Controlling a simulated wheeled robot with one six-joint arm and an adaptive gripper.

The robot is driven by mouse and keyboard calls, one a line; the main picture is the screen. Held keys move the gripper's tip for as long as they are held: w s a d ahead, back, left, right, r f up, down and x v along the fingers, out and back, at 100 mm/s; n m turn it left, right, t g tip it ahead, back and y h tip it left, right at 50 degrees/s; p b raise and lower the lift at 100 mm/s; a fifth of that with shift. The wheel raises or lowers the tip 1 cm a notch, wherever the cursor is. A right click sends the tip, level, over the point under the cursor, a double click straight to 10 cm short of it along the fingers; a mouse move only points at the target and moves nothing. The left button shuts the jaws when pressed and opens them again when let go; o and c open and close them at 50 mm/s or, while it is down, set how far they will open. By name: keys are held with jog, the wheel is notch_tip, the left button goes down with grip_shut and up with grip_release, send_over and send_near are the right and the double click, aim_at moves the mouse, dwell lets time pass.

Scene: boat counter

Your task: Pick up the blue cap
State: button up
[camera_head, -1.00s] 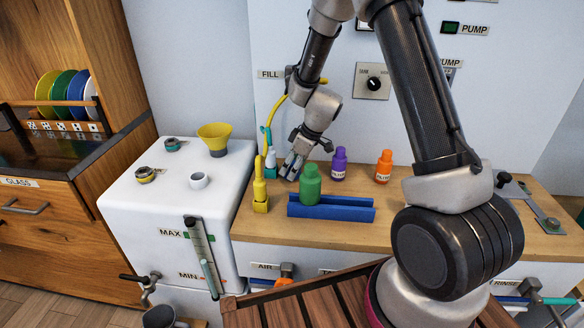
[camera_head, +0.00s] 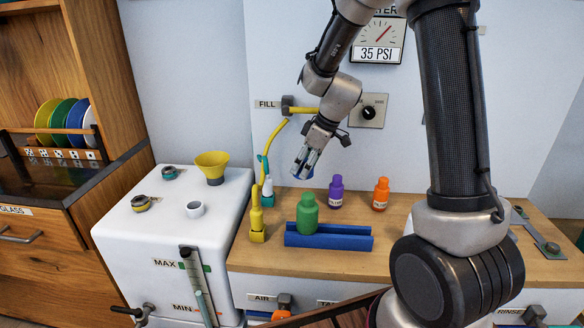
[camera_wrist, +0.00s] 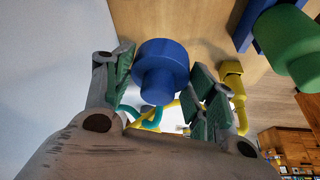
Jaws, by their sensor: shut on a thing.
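The blue cap (camera_wrist: 162,68) is round with a narrower stub. In the wrist view it sits between the two green-padded fingers of my gripper (camera_wrist: 168,88), which is shut on it. In the head view my gripper (camera_head: 304,165) hangs above the back of the wooden counter, and the blue cap (camera_head: 301,174) is mostly hidden by the fingers. The cap appears clear of the counter.
A green bottle (camera_head: 307,214) stands at the blue rack (camera_head: 330,243). Purple (camera_head: 336,192) and orange (camera_head: 381,195) bottles stand behind to the right. The white tank (camera_head: 155,240) is further left.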

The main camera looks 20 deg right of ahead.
jog(key=s+d, duration=1.6)
jog(key=d, duration=0.5)
jog(key=shift+s, duration=0.25)
